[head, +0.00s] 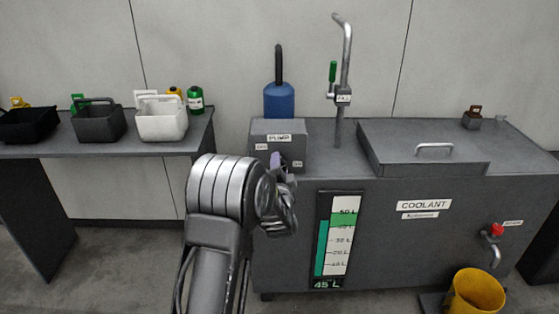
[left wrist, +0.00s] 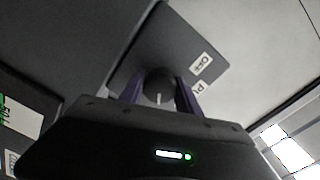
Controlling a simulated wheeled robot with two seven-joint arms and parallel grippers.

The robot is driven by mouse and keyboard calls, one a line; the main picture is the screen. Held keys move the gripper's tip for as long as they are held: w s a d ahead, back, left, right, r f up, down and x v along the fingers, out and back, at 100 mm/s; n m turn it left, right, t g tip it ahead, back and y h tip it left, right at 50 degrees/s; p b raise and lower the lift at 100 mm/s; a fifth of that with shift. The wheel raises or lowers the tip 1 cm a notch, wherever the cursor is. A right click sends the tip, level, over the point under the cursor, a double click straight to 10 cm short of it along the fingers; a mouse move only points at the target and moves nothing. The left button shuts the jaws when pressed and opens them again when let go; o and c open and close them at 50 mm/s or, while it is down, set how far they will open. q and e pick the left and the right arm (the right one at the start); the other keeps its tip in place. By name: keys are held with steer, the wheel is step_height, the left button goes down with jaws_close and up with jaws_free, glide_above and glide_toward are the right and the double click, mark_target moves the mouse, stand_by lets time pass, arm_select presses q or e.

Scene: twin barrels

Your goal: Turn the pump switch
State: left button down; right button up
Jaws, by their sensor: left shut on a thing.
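The grey pump box (head: 263,130) with a "PUMP" label stands on the left end of the coolant tank. It has one small label at its left and one at its right. My left gripper (head: 279,163) is at the box's front face. In the left wrist view the dark round pump switch (left wrist: 158,84) sits between the purple fingers of my left gripper (left wrist: 158,92), which is shut on it. A short white mark shows on the switch. An "OFF" label (left wrist: 202,64) is beside it. My arm hides part of the box in the head view. My right gripper is not in view.
The coolant tank (head: 390,258) has a level gauge (head: 338,240) reading 45 L, a handled lid (head: 415,147) and a red-handled tap (head: 494,232) above a yellow bucket (head: 476,291). A pipe with a green lever (head: 333,72) rises behind. A side table (head: 100,150) at left carries baskets.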

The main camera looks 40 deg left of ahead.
arm_select(q)
steer(key=m+p, duration=0.2)
steer(key=m, duration=0.1)
steer(key=shift+d+r+m, duration=0.1)
steer(key=shift+m, duration=0.2)
steer(key=shift+m+p, duration=0.9)
steer(key=shift+m, duration=0.6)
steer(key=shift+f, duration=0.2)
steer(key=c, duration=0.9)
jaws_free()
steer(key=shift+r, duration=0.1)
steer(key=shift+o, duration=0.2)
steer(key=v, duration=0.7)
steer(key=shift+s+d, duration=0.25)
